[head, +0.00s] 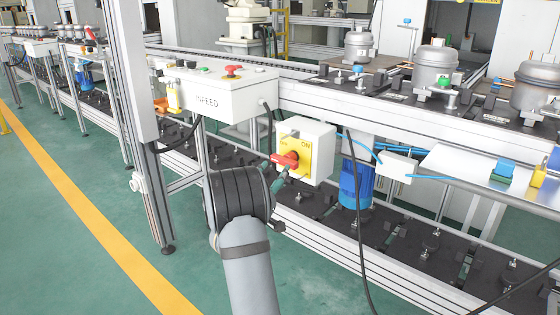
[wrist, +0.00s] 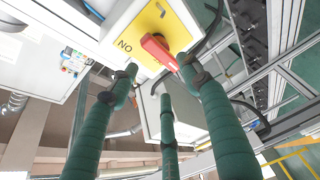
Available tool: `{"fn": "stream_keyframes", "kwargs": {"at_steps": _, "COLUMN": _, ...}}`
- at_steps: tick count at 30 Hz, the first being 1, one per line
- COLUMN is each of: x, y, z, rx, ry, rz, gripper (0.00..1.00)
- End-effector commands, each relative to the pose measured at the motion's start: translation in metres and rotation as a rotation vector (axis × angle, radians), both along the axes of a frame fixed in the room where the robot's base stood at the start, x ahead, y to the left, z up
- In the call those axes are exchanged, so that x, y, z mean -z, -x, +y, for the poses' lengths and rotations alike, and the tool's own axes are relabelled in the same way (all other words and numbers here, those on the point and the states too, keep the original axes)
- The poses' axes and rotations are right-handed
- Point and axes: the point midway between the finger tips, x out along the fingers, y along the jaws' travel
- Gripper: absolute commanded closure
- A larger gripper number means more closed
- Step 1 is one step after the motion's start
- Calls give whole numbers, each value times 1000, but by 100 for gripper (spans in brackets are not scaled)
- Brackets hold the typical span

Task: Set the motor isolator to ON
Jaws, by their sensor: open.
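The motor isolator (head: 319,139) is a pale box with a yellow plate (head: 298,165) and a red rotary handle (head: 285,160). In the head view the handle lies roughly level, its grip end pointing left, away from the ON mark at the plate's upper right. My gripper (head: 280,180) is just below and in front of the handle, partly hidden by my arm. In the wrist view the green fingers of my gripper (wrist: 162,80) are spread and empty. The red handle (wrist: 158,52) shows beyond and between their tips; I cannot tell whether they touch it.
The INFEED box (head: 220,97) with a red button stands up and left of the isolator. A blue motor (head: 356,186) is to its right. A black cable (head: 357,200) hangs close by. The conveyor frame (head: 400,122) runs behind, and the green floor (head: 60,220) is clear at left.

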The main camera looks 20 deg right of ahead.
Motion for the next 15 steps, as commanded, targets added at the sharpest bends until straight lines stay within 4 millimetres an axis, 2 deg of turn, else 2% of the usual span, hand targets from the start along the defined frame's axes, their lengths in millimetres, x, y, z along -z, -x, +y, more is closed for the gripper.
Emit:
{"fn": "stream_keyframes", "kwargs": {"at_steps": 5, "x": 0, "y": -16, "z": -17, "rx": 3, "ry": 5, "rz": 3, "gripper": 52}}
{"fn": "stream_keyframes", "kwargs": {"at_steps": 15, "x": 1, "y": -61, "z": -56, "rx": 0, "ry": 3, "rz": 3, "gripper": 52}}
